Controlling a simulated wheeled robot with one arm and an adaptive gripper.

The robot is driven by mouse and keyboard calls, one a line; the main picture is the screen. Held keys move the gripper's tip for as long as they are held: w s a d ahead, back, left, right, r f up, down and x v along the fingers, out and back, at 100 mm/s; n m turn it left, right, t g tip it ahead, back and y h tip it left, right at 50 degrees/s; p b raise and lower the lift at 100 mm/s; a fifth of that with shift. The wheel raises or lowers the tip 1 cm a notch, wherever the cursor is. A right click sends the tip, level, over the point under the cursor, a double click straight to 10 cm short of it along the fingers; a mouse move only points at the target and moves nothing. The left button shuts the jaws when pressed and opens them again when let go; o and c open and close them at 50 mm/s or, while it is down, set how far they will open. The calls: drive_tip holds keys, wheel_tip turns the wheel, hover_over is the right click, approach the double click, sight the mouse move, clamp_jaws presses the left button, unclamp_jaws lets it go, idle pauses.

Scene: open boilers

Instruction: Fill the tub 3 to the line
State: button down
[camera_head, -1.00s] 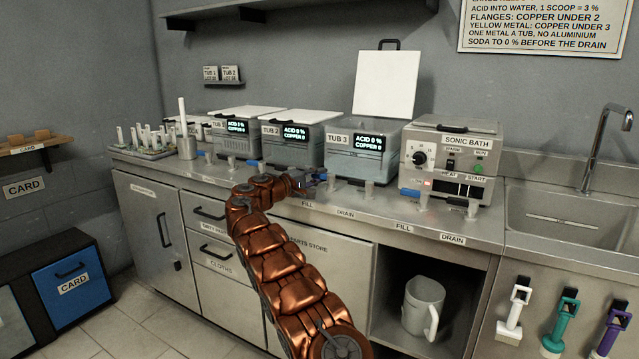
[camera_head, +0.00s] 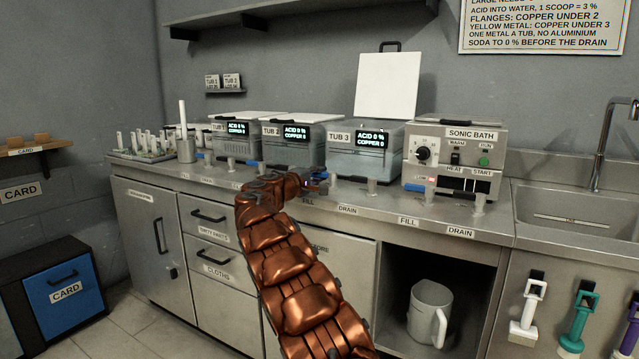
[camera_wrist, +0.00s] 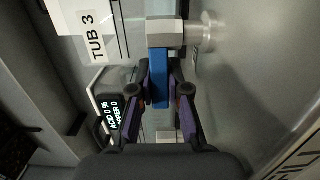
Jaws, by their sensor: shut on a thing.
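Tub 3 (camera_head: 357,163) stands on the steel counter with its white lid (camera_head: 385,85) raised behind it. Its display (camera_head: 373,139) reads acid 0 %, copper 0. The water level inside cannot be made out. My gripper (camera_head: 321,182) is low at the tub's front left, near the fill label (camera_head: 306,200). In the wrist view my gripper (camera_wrist: 160,92) is shut on a blue tap handle (camera_wrist: 158,72) below a pale metal tap body (camera_wrist: 165,33). The tub 3 label (camera_wrist: 91,37) shows beside it. The drain label (camera_head: 347,210) is right of the gripper.
Tub 2 (camera_head: 291,152) and another lidded tub stand to the left. The sonic bath (camera_head: 455,160) stands close on the right, then the sink (camera_head: 570,208). A white jug (camera_head: 429,312) is in the open bay below. A rack of parts (camera_head: 150,145) is far left.

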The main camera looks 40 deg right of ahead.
drive_tip(key=shift+s+a+f+n+t+b, duration=0.1)
drive_tip(key=shift+s+a+n+t+b, duration=0.1)
drive_tip(key=shift+n+t+b, duration=0.55)
drive_tip(key=shift+t+y+b, duration=0.3)
drive_tip(key=shift+t+b, duration=0.15)
drive_tip(key=shift+b, duration=0.45)
drive_tip(key=shift+s+a+n+t, duration=0.1)
drive_tip(key=shift+a+n+t, duration=0.05)
drive_tip(key=shift+n+t, duration=0.15)
drive_tip(key=c, duration=1.1)
unclamp_jaws()
drive_tip(key=shift+v, duration=6)
drive_tip(key=shift+s, duration=0.1)
